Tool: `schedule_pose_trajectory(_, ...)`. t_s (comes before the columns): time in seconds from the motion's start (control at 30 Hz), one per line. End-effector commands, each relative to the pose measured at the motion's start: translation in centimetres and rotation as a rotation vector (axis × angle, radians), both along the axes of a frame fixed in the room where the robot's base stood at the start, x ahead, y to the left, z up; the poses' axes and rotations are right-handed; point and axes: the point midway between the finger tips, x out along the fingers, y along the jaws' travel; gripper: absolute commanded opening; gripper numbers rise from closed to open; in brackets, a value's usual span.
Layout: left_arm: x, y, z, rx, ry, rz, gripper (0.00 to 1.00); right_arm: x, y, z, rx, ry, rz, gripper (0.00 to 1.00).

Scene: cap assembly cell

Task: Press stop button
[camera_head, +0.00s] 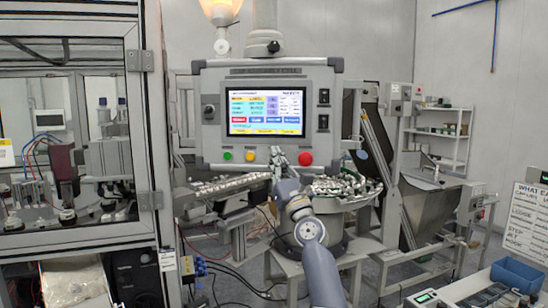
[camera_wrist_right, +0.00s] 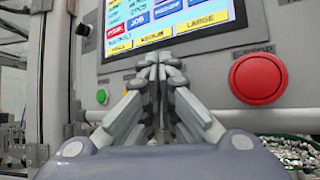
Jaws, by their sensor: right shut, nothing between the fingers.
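The large red button (camera_head: 305,159) sits at the lower right of the control panel (camera_head: 215,100), below the screen. In the right wrist view the red button (camera_wrist_right: 258,78) is to the right of my fingers, with a red collar and a partly readable label above it. My right gripper (camera_head: 277,156) is shut and empty, its fingertips up in front of the panel's lower edge, left of the red button. In the wrist view the closed fingertips (camera_wrist_right: 158,65) overlap the bottom of the screen and are apart from the red button. My left gripper is not in view.
A green button (camera_head: 227,156) and a yellow button (camera_head: 250,156) are left of my fingertips. The lit touch screen (camera_head: 266,108) is above. Metal trays of small parts (camera_head: 343,187) lie below the panel. A framed glass enclosure (camera_head: 146,120) stands at the left.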

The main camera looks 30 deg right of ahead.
Motion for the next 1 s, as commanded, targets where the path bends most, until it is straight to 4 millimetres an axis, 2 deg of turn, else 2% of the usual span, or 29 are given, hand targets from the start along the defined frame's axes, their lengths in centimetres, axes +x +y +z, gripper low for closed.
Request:
schedule_pose_trajectory(0.1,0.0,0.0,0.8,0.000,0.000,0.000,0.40,-0.3,0.3,0.2,0.001,0.000,0.001,0.00)
schedule_pose_trajectory(0.43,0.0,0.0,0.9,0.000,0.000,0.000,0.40,-0.5,0.5,0.1,0.001,0.000,0.001,0.00)
schedule_pose_trajectory(0.77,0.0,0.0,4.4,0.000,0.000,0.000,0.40,-2.8,2.4,0.5,0.001,0.001,0.001,0.00)
schedule_pose_trajectory(1.0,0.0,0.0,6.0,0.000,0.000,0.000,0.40,-4.5,3.9,0.3,0.002,0.000,0.001,0.00)
